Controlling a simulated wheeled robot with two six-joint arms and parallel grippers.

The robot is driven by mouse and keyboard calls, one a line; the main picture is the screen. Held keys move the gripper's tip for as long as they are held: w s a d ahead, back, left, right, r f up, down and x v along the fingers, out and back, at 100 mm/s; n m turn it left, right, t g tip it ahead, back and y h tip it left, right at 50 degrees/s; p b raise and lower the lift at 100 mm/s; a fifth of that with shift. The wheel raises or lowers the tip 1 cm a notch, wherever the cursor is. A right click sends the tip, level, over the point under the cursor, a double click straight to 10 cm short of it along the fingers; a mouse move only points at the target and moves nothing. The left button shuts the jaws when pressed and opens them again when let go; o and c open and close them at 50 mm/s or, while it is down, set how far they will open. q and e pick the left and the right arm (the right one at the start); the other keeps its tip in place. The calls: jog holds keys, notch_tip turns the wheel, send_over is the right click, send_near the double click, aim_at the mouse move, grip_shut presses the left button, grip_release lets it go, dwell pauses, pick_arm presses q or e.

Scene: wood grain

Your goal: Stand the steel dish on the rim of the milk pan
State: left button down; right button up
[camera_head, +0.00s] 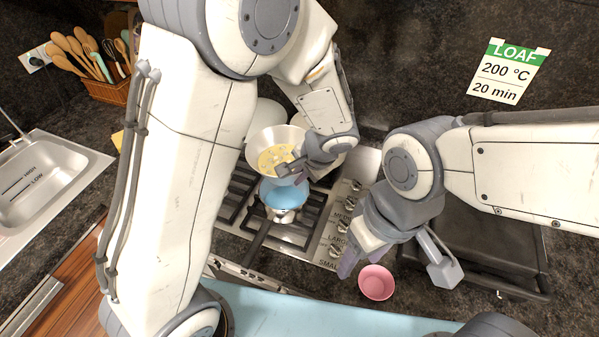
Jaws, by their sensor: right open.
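The steel dish (260,142), wide and shiny with yellow pieces or a yellow pattern inside, is above and behind the milk pan, tilted toward the camera. My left gripper (290,174) is at the dish's near right edge and appears shut on it; its fingertips are small and partly hidden. The milk pan (283,214) is a small steel pan with blue inside, on the hob, its dark handle pointing to the lower left. Whether dish and pan touch cannot be told. My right gripper (364,258) is open and empty, near a pink bowl.
The pink bowl (376,283) stands on the dark counter right of the hob (314,240). A dark tray (490,250) lies at the right under my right arm. A sink (40,185) and a utensil basket (107,92) are at the left. Pale vessels stand behind the hob.

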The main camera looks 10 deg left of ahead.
pick_arm(q)
jog(key=shift+s+a+f+b, duration=0.1)
jog(key=shift+f+b, duration=0.1)
jog(key=shift+b, duration=0.3)
notch_tip(320, 180, down, 6)
jog(key=b, duration=0.6)
jog(key=shift+f+b, duration=1.15)
jog(key=shift+b, duration=0.25)
dwell(0.7)
jog(key=c, duration=1)
grip_release()
jog(key=shift+s, duration=0.1)
jog(key=v, duration=1.1)
jog(key=s+f+g+h, duration=0.1)
jog(key=s+g+h, duration=0.2)
jog(key=s, duration=1.6)
jog(key=shift+s+d+f+h+b, duration=0.25)
jog(key=shift+d+f+h+b, duration=0.15)
jog(key=shift+h, duration=0.6)
